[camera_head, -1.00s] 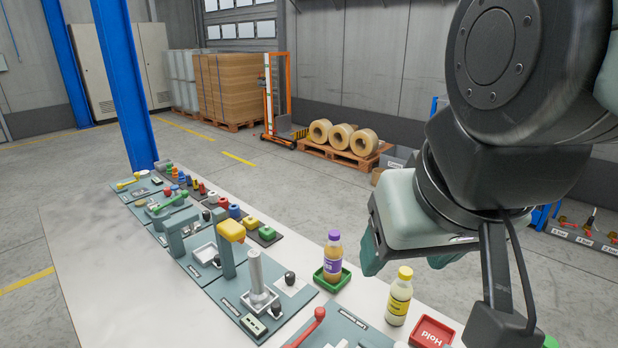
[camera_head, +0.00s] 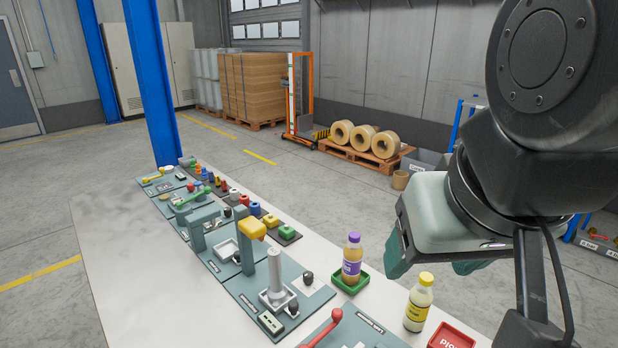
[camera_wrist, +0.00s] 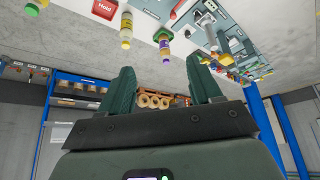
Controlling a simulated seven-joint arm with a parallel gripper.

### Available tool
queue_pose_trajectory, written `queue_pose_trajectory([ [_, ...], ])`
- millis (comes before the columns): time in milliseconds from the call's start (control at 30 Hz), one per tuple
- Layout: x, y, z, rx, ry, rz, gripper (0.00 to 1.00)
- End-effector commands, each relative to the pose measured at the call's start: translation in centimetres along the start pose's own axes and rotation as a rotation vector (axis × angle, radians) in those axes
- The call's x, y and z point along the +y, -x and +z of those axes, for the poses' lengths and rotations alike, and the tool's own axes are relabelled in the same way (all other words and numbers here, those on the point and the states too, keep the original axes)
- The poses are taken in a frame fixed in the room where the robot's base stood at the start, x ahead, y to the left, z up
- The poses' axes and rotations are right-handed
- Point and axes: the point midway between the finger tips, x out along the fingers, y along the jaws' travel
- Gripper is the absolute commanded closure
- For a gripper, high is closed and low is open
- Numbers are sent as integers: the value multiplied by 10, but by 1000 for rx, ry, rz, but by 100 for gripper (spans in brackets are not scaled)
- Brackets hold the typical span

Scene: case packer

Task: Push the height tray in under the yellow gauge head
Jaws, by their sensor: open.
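A shallow white tray (camera_head: 222,251), which looks like the height tray, lies on the same panel just left of that post. I cannot tell exactly how far it is from being under the head. My gripper (camera_head: 432,266) is open and empty, up at the right above the bench, well apart from the tray and gauge. Its two green fingers also show in the wrist view (camera_wrist: 160,75), with nothing between them.
A white cylinder (camera_head: 274,272) stands on the nearer panel. A purple-capped bottle (camera_head: 352,262) stands in a green tray (camera_head: 350,284). A yellow-capped bottle (camera_head: 418,305) and a red tray (camera_head: 452,336) are nearer my gripper. The bench's left side (camera_head: 130,265) is clear.

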Motion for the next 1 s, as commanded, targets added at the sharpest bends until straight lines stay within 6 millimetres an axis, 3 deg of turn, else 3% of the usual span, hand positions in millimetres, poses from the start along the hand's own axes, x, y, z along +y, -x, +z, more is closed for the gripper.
queue_pose_trajectory([
  [433, 0, 0, 0, 0, 0, 0, 36],
  [500, 0, 0, 0, -1, 2, 0, 45],
  [633, -3, -7, -11, -21, 64, 4, 46],
  [767, -11, -28, -39, -72, 235, 3, 46],
  [1000, -28, -105, -96, -188, 607, -61, 46],
])
